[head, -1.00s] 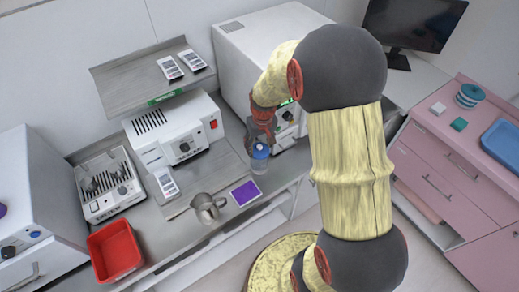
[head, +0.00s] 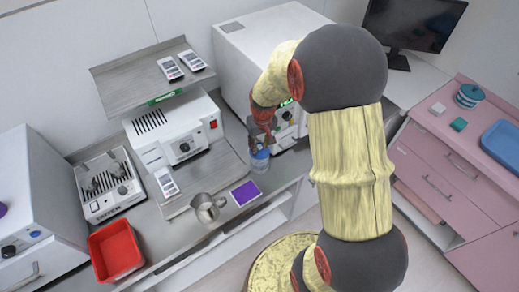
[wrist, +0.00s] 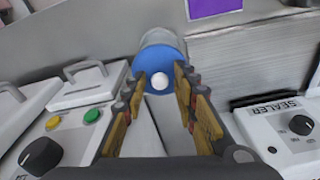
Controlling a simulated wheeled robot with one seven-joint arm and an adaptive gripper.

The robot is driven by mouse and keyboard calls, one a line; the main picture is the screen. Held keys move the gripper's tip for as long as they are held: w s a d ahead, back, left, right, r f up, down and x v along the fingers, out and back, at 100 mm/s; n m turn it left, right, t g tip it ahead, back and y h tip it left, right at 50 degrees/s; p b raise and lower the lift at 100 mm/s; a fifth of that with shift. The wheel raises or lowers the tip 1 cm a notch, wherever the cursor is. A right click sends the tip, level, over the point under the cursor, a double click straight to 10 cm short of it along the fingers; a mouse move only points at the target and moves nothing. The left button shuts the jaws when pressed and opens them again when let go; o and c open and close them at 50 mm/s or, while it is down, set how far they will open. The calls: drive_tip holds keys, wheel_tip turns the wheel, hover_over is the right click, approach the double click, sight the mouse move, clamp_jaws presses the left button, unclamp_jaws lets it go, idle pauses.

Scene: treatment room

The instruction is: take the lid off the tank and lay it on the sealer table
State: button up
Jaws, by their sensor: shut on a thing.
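The tank (head: 259,165) is a clear, bluish cylinder near the front edge of the steel sealer table (head: 165,238). Its round blue lid (wrist: 142,65) with a white knob (wrist: 160,80) faces the wrist camera and appears seated on the tank. My gripper (head: 262,147) is directly above the tank, pointing down. In the wrist view its fingers (wrist: 163,92) are shut on the lid's knob. The fingers partly hide the lid in the head view.
The sealer (head: 180,140) stands left of the tank, and a white machine (head: 262,55) is behind. A purple mat (head: 245,193), metal jug (head: 205,208) and red bin (head: 116,251) are along the front. Some bare steel shows between jug and bin.

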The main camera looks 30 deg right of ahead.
drive_tip(key=shift+s+a+f, duration=0.1)
drive_tip(key=shift+s+f, duration=0.1)
